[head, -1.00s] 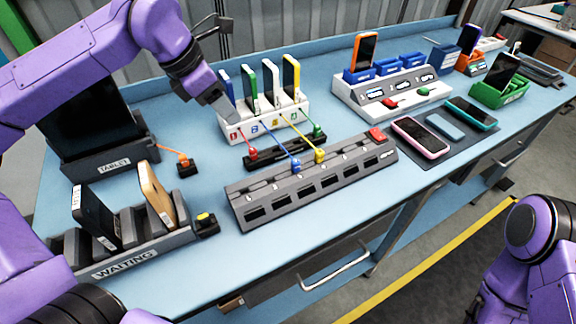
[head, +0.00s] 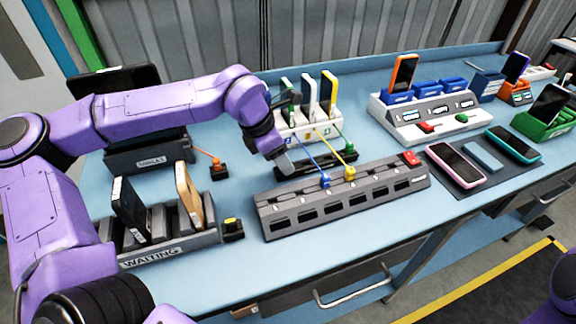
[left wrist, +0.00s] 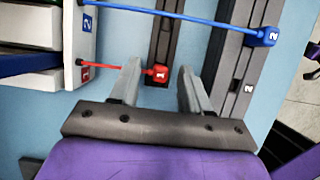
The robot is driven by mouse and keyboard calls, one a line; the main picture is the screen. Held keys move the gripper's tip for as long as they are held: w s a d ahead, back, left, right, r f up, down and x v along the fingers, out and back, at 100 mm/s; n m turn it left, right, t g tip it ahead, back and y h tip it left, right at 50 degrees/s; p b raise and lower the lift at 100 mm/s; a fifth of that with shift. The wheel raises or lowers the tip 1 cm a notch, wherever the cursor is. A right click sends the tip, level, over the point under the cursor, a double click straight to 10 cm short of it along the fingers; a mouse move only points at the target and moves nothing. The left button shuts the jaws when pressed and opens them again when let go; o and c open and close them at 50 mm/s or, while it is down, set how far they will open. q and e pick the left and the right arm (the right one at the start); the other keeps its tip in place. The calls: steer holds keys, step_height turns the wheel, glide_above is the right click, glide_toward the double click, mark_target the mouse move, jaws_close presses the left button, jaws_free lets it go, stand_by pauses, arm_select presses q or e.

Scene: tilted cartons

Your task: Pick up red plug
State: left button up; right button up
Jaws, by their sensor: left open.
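The red plug (left wrist: 158,73) shows in the left wrist view, on a dark holder strip (left wrist: 160,45), with a red cable running left to a white charger block (left wrist: 70,65). In the head view the plug is hidden by my left gripper (head: 284,165). My left gripper is open, low over the left end of the dark strip. In the left wrist view its fingertips (left wrist: 157,76) lie on either side of the red plug, the plug nearer the left finger. I cannot tell whether a finger touches it. My right gripper is out of view.
A blue plug (head: 326,181) and a yellow plug (head: 349,173) sit on the grey multi-slot strip (head: 345,200) close by, with their cables crossing above the dark strip. A small orange-cabled plug stand (head: 219,171) is to the left.

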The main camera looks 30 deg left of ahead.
arm_select(q)
jaws_close()
steer(key=shift+r, duration=0.1)
step_height(320, 180, up, 3)
steer(key=shift+f, duration=0.1)
steer(key=s+d+r+b, duration=0.1)
steer(key=s+d+r, duration=0.1)
steer(key=s+r, duration=0.3)
steer(key=s+d+r+b, duration=0.2)
steer(key=s+r, duration=0.3)
steer(key=s, duration=0.3)
steer(key=shift+s+d, duration=0.2)
steer(key=shift+d, duration=0.05)
steer(key=shift+r+p, duration=0.65)
steer(key=shift+r, duration=0.1)
